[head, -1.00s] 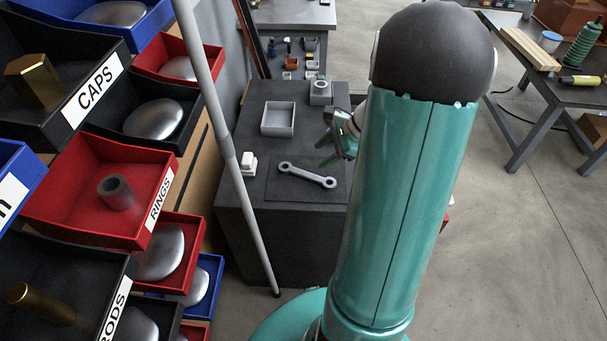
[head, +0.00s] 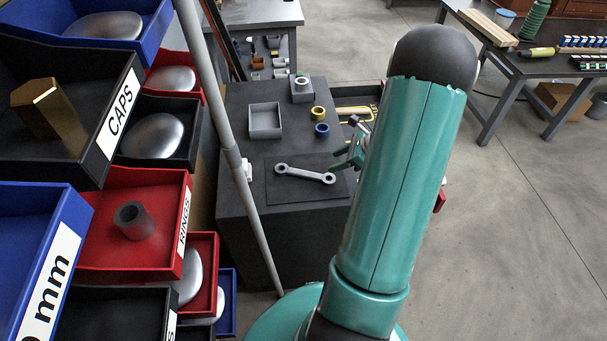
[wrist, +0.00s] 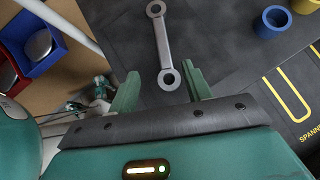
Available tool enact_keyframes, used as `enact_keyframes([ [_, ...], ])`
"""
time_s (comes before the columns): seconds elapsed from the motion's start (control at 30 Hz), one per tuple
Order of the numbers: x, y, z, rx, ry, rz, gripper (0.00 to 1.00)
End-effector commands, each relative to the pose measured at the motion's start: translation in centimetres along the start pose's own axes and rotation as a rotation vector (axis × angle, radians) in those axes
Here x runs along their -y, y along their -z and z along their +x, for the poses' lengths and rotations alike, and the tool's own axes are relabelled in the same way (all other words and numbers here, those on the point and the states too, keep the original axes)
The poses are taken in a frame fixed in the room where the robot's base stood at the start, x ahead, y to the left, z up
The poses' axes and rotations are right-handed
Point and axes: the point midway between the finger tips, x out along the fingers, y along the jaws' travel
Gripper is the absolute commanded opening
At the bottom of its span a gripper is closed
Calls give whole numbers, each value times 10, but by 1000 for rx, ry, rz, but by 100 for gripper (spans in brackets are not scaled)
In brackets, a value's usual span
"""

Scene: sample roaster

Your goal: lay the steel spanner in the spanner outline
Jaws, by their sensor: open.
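The steel spanner (head: 305,174) lies flat on a thin dark mat (head: 285,195) on the dark bench top. In the wrist view the spanner (wrist: 163,45) runs away from me, its near ring end in the gap between the fingertips as seen from there. My gripper (head: 350,157) is open and empty, close to the spanner's right end in the head view. Its two green fingers (wrist: 162,74) show apart in the wrist view. The yellow spanner outline (head: 355,110) is on a dark board behind my gripper, partly hidden by my arm. Part of the outline (wrist: 291,96) and cut-off lettering show in the wrist view.
A blue ring (head: 321,130) and a yellow ring (head: 318,113) stand between the spanner and the board. A grey open box (head: 265,120) and a grey block (head: 302,90) stand farther back. A grey pole (head: 226,140) and labelled bins (head: 135,225) crowd the left.

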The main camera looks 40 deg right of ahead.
Motion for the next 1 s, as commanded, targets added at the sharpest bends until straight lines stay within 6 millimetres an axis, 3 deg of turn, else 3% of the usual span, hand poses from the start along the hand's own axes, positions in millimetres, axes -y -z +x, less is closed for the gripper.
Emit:
enact_keyframes([
  [0.3,1,2,59,0,-4,-2,49],
  [0.57,2,1,78,0,-1,-1,49],
  [0.87,4,0,121,0,-2,-1,49],
  [1.0,5,0,126,-1,0,-1,49],
])
